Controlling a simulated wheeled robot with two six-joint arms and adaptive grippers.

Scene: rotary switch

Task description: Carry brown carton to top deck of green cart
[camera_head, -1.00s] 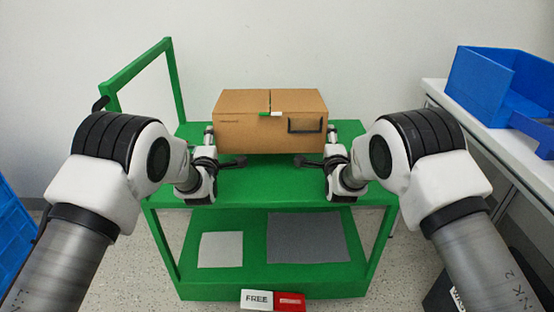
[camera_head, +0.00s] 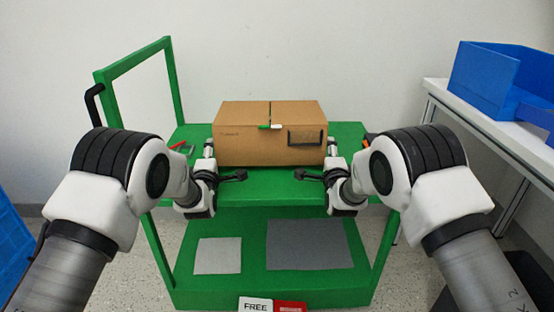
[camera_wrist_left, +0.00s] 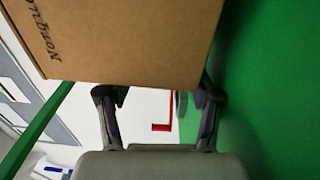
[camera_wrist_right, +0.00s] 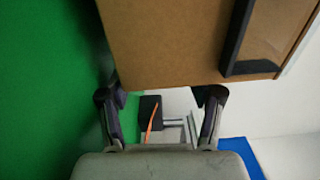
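The brown carton (camera_head: 270,135) is upright and closed, over the top deck of the green cart (camera_head: 270,190). I cannot tell whether its base touches the deck. My left gripper (camera_head: 225,177) is at the carton's left side and my right gripper (camera_head: 315,175) at its right side. In the left wrist view, the carton (camera_wrist_left: 120,40) lies across my left gripper's two spread fingertips (camera_wrist_left: 158,97). In the right wrist view, the carton (camera_wrist_right: 180,40) likewise lies across my right gripper's spread fingertips (camera_wrist_right: 160,97). Contact between fingertips and carton is unclear.
A red-handled tool (camera_head: 178,146) lies on the deck left of the carton. An orange-and-black item (camera_head: 369,138) is at the right. The lower deck holds a light mat (camera_head: 217,256) and a grey mat (camera_head: 310,244). A white table (camera_head: 480,120) with a blue bin (camera_head: 500,80) stands right.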

